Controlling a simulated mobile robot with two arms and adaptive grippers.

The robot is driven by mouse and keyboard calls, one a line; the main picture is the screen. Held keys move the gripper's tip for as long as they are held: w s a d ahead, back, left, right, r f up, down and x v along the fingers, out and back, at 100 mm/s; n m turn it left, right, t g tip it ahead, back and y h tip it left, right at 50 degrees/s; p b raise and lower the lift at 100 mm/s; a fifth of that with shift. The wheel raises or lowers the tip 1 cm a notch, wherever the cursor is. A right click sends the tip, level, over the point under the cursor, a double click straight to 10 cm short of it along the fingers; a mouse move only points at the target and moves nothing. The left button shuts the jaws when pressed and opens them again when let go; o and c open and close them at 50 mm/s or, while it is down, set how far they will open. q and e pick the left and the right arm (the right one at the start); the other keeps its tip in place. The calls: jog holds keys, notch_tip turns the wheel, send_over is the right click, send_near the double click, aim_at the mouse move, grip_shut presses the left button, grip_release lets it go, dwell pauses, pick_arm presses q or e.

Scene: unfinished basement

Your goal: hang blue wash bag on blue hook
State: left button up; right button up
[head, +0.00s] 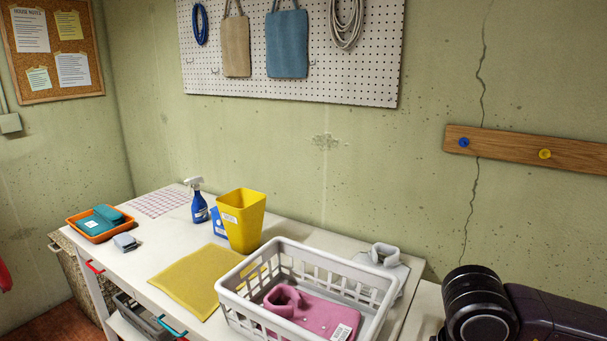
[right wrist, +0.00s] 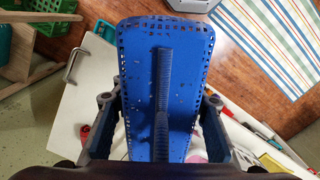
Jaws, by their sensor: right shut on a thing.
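The blue wash bag (right wrist: 140,90) fills the middle of the right wrist view, a long blue body with dotted edges and a dark ridged strip down its centre. My right gripper (right wrist: 162,125) is shut on it, with a finger along each side. The head view shows neither this gripper nor the held bag, only part of my right arm at the lower right. The blue hook (head: 463,142) is a round peg at the left of a wooden wall rail (head: 502,145). My left gripper is not in view.
A yellow hook (head: 544,154) sits right of the blue one. A pegboard (head: 345,80) holds a blue bag (head: 287,45), a beige bag (head: 236,47) and coils. The white table below carries a white basket (head: 375,293), a yellow bin (head: 240,220) and a spray bottle (head: 199,205).

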dwell(0.3)
jog(key=w+d+r+m, duration=0.5)
jog(key=w+d+m, duration=0.1)
jog(key=m, duration=0.6)
jog(key=w+d+r+m, duration=0.4)
jog(key=w+d+m, duration=0.3)
jog(key=m, duration=0.5)
jog(key=shift+w+d+r, duration=0.15)
jog(key=shift+w+r, duration=0.25)
jog(key=shift+w, duration=0.55)
notch_tip(320, 180, down, 20)
jog(key=p, duration=0.1)
jog(key=shift+r, duration=0.15)
